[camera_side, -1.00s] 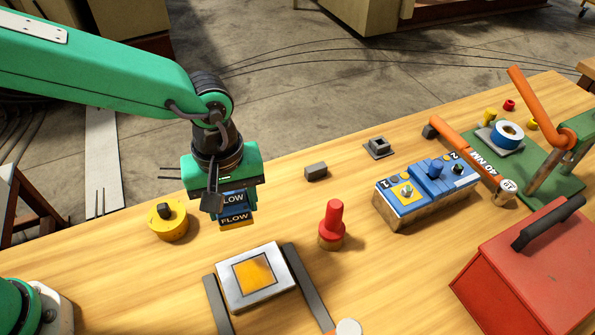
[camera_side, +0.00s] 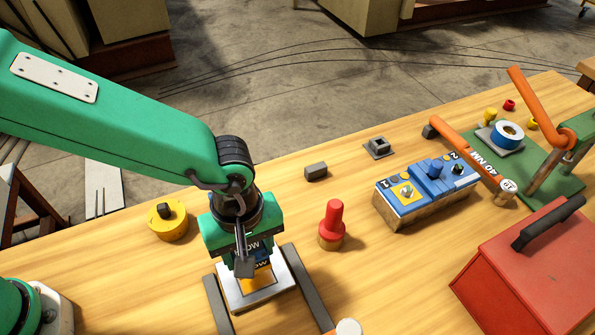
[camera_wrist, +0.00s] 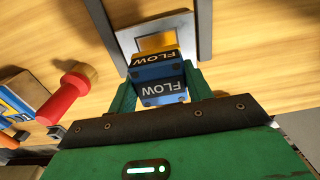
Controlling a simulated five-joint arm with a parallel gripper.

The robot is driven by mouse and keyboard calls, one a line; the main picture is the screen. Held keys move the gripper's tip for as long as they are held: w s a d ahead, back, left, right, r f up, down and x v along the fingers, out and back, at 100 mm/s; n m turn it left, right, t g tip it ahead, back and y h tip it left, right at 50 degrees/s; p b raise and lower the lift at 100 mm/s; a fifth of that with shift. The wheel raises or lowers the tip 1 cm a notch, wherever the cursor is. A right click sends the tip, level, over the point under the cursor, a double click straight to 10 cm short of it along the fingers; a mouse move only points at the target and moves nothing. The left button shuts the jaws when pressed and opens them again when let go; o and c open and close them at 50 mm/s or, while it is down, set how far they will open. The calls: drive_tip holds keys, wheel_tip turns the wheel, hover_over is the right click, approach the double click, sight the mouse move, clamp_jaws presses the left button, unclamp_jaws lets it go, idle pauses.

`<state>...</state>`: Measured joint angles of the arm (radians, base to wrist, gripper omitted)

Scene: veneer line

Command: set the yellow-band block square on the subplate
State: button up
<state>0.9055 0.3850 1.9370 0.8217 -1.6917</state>
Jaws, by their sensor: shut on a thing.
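The yellow-band block (camera_wrist: 158,72), blue with white FLOW lettering and a yellow band at its far end, is between the green fingers of my gripper (camera_wrist: 160,92). In the side view my gripper (camera_side: 245,264) is shut on the block (camera_side: 262,246) over the subplate, and its finger hides much of the block. I cannot tell whether the block touches the plate.
Dark rails (camera_side: 305,283) flank the subplate. A red knob-topped peg (camera_side: 333,222) stands to its right and a yellow round piece (camera_side: 167,222) to its left. A blue valve unit (camera_side: 425,190) and a red toolbox (camera_side: 530,265) are farther right.

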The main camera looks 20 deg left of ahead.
sight(248, 249)
drive_tip(key=shift+f, duration=0.45)
drive_tip(key=shift+f, duration=0.1)
drive_tip(key=shift+f, duration=1.85)
drive_tip(key=shift+f, duration=0.15)
drive_tip(key=o, duration=1.3)
wheel_tip(248, 249, up, 12)
drive_tip(key=shift+r, duration=0.1)
